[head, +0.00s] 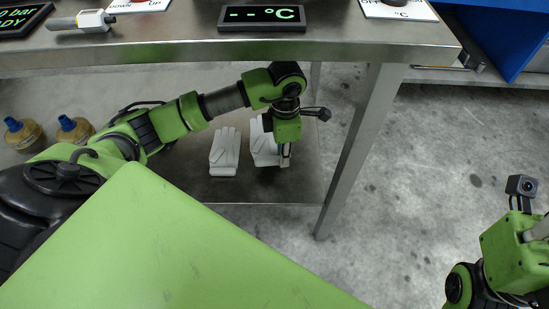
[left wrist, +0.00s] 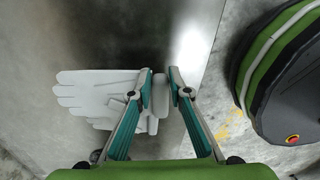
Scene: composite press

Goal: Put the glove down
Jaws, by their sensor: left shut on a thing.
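Two white gloves are at the lower shelf (head: 260,186) of the steel table in the head view. The left glove (head: 225,152) lies flat on the shelf. The right glove (head: 264,143) is partly hidden by my left gripper (head: 285,158), which points down at its right side. In the left wrist view, my left gripper (left wrist: 160,92) is shut on a white part of a glove (left wrist: 161,84). White glove fingers (left wrist: 78,96) spread to the left there. I cannot tell whether the held glove touches the shelf. My right wrist is at the lower right edge of the head view; its fingertips do not show clearly.
A table leg (head: 362,150) stands right of my left gripper. Two amber bottles (head: 74,130) are at the left. The floor on the right is clear.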

